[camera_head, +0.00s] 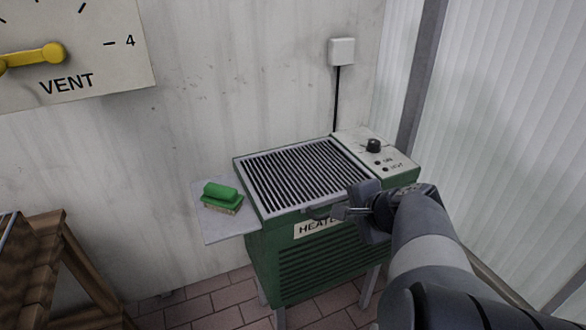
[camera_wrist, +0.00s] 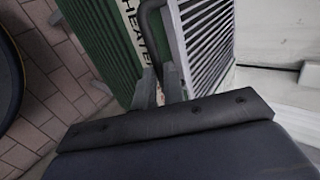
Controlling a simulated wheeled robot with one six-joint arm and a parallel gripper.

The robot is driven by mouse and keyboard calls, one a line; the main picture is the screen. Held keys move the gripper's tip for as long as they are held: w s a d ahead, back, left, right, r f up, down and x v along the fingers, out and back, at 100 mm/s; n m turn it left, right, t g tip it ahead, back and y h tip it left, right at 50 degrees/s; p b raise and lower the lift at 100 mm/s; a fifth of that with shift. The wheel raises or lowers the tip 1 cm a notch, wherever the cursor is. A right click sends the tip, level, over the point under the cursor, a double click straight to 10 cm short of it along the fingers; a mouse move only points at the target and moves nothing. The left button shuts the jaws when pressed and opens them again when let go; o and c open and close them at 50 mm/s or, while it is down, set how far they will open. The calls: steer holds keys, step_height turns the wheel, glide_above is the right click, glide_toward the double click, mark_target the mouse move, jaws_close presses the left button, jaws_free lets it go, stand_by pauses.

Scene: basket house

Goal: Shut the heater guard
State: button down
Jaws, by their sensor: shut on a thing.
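The heater guard (camera_head: 300,172), a pale frame with dark slats, lies over the top of the green heater (camera_head: 310,262) and looks flat or nearly so. I cannot tell whether a small gap is left under its front edge. A dark handle (camera_head: 317,211) sits at the guard's front edge. My gripper (camera_head: 340,212) is at the right end of this handle, shut on it. In the wrist view, my fingers (camera_wrist: 159,85) close around the dark bent handle (camera_wrist: 150,22), beside the guard's slats (camera_wrist: 205,40). The fingers hide part of the handle.
A side shelf (camera_head: 228,228) at the heater's left holds a green brush (camera_head: 222,196). A control panel (camera_head: 375,153) with a black knob is at the right. A wooden stand (camera_head: 45,260) is at lower left. Walls close in behind and right; brick floor (camera_head: 215,318) shows in front.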

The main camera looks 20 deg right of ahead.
steer(key=shift+s+f, duration=0.2)
steer(key=shift+f, duration=0.35)
steer(key=c, duration=1.5)
jaws_free()
steer(key=shift+w, duration=0.1)
steer(key=shift+r, duration=0.2)
